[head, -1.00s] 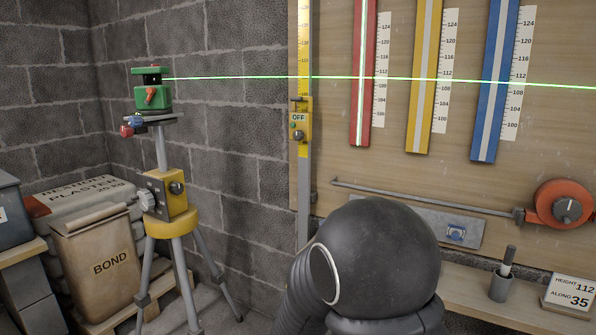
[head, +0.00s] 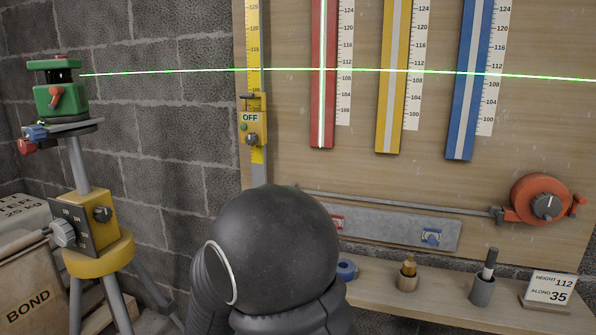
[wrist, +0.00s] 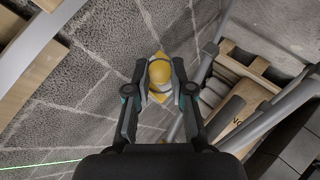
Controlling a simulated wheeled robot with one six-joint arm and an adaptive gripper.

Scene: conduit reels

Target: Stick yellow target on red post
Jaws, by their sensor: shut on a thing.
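The red post (head: 322,100) hangs upright on the wooden board, with a pale stripe down its middle and a numbered scale at its right. A level green laser line crosses it near the 110 marks. The yellow target (wrist: 160,71) shows in the wrist view, with a rounded yellow knob towards the camera and pale and yellow plate corners behind. My gripper (wrist: 160,84) is shut on it, one finger at each side. In the head view my dark arm hides the gripper and target. The yellow post (head: 392,100) and blue post (head: 469,100) hang to the right.
A green laser level (head: 58,98) stands on a tripod at left. A yellow staff (head: 255,50) bears a box marked OFF. A metal strip (head: 390,235) holds red and blue targets. The shelf below has cups and a card (head: 551,289) reading height 112, along 35.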

